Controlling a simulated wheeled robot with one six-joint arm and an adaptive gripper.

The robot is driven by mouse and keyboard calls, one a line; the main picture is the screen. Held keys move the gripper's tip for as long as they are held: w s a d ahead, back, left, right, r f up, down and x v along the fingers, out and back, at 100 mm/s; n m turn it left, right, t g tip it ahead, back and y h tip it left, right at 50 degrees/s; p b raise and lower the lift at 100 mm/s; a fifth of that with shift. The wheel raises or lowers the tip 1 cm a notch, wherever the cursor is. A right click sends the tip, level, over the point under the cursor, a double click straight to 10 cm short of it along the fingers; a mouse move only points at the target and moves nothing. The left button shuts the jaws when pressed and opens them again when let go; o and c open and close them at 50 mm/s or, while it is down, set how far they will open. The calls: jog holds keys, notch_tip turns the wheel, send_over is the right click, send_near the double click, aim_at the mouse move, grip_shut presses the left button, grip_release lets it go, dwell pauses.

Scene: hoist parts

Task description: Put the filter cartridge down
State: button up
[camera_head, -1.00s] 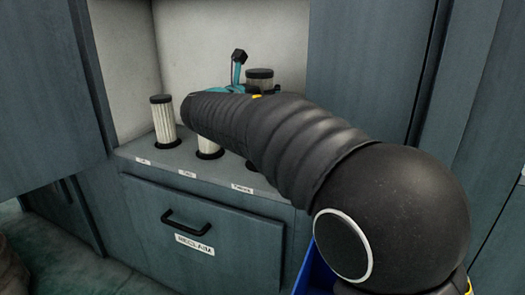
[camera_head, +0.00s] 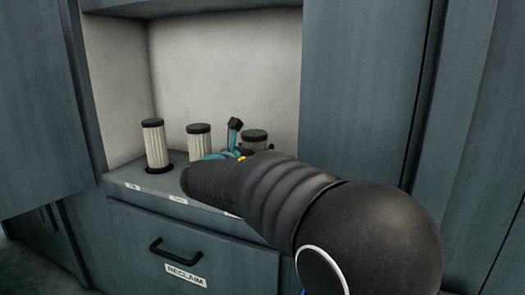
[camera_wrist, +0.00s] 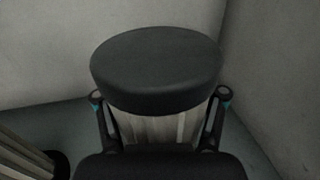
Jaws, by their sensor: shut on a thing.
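The filter cartridge (camera_head: 255,137), pale and pleated with a black cap, stands upright at the right of the niche in the head view. In the wrist view the cartridge (camera_wrist: 158,70) fills the middle, and my gripper (camera_wrist: 162,112) is shut on it, one finger on each side just below the cap. In the head view my gripper (camera_head: 222,155) shows only as teal parts behind my dark arm. The cartridge's lower end is hidden, so I cannot tell whether it touches the shelf or sits in a hole.
Two similar cartridges stand on the labelled shelf (camera_head: 150,183), one at the left (camera_head: 156,146) in a dark round hole and one in the middle (camera_head: 199,143). The niche walls (camera_head: 225,60) are close behind and at right. A drawer marked RECLAIM (camera_head: 184,275) is below.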

jog(key=o, duration=1.5)
jog(key=shift+s+r, duration=0.1)
jog(key=shift+s, duration=0.05)
jog(key=v, duration=1.2)
jog(key=shift+p, duration=0.4)
